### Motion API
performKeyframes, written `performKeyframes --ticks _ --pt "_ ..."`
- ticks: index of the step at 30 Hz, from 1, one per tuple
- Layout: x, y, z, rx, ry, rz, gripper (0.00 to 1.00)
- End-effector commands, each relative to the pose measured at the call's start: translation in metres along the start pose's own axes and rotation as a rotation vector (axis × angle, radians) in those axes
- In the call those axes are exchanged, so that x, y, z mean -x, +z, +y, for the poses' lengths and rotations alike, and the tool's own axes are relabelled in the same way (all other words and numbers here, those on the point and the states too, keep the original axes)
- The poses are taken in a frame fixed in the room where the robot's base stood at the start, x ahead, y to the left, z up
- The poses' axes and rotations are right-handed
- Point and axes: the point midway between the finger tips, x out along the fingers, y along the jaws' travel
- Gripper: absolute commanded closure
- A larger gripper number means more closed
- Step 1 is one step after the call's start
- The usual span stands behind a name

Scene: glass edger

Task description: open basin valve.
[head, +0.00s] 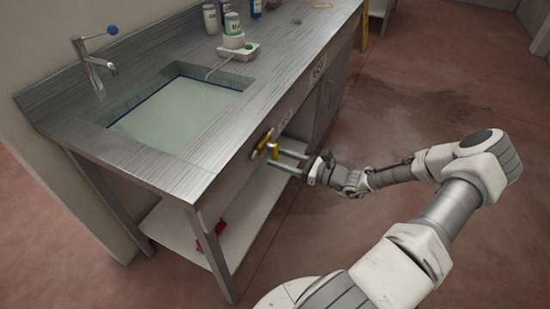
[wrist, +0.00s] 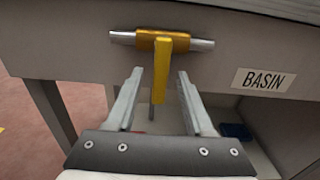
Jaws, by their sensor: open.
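The basin valve is a yellow handle on a short metal pipe, set on the front panel of the metal counter. In the head view the valve's yellow handle (head: 263,142) is just left of my gripper (head: 275,158). In the wrist view the handle (wrist: 160,70) hangs straight down from a yellow body (wrist: 148,39), across the pipe. My gripper (wrist: 157,72) is open. Its two fingers point at the valve, one on each side of the handle's lower part, with gaps on both sides. I cannot tell whether the fingertips reach its depth. A "BASIN" label (wrist: 263,80) is right of the valve.
The basin (head: 178,110) in the counter holds pale greenish liquid. A tap (head: 92,62) stands behind it. Bottles (head: 232,22) and a small white device (head: 238,48) are on the counter. A lower shelf (head: 180,232) lies beneath; the floor at right is open.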

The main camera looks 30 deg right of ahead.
Motion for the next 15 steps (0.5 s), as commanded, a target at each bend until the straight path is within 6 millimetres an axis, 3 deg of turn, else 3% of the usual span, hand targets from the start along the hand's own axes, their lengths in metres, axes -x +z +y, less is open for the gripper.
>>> performKeyframes --ticks 6,15 --pt "-0.017 0.000 0.000 0.001 0.000 0.001 0.47" --pt "-0.019 0.000 0.000 0.000 -0.001 0.001 0.49"
